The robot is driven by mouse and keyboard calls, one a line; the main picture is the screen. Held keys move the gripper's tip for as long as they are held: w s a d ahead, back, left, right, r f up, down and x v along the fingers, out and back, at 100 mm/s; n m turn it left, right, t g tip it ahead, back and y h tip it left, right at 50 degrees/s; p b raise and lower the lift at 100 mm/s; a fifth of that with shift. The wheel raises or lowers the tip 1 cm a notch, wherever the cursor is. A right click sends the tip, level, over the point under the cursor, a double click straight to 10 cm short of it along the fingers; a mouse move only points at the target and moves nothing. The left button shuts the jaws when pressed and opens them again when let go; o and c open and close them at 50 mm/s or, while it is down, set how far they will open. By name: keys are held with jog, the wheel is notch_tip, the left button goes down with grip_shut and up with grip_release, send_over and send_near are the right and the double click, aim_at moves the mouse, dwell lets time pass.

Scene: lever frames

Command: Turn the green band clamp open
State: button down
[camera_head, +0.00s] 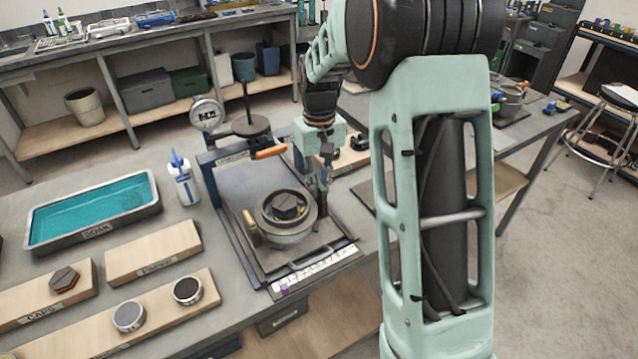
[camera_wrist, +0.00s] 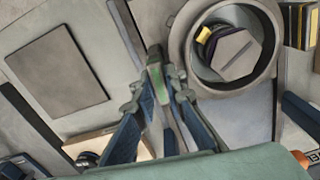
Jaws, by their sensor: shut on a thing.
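My gripper (camera_wrist: 160,70) is shut on a narrow green piece, which I take to be the handle of the green band clamp (camera_wrist: 161,88). Only a sliver of green shows between the fingers. In the head view my gripper (camera_head: 321,192) points down at the right side of a round grey housing (camera_head: 288,236). A dark hexagonal cap (camera_wrist: 237,52) sits inside the housing's ring, with a yellow piece (camera_wrist: 203,36) at its edge. The rest of the clamp is hidden by the fingers, and I cannot tell how far it is turned.
A press frame with an orange handle (camera_head: 270,152) and a dial gauge (camera_head: 207,114) stands behind the housing. A white bottle (camera_head: 184,180), a teal soak tray (camera_head: 60,237) and wooden boards (camera_head: 152,250) with loose caps lie to the left.

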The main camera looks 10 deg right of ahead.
jog(key=shift+n, duration=0.6)
jog(key=c, duration=2)
grip_release()
jog(key=shift+o, duration=0.2)
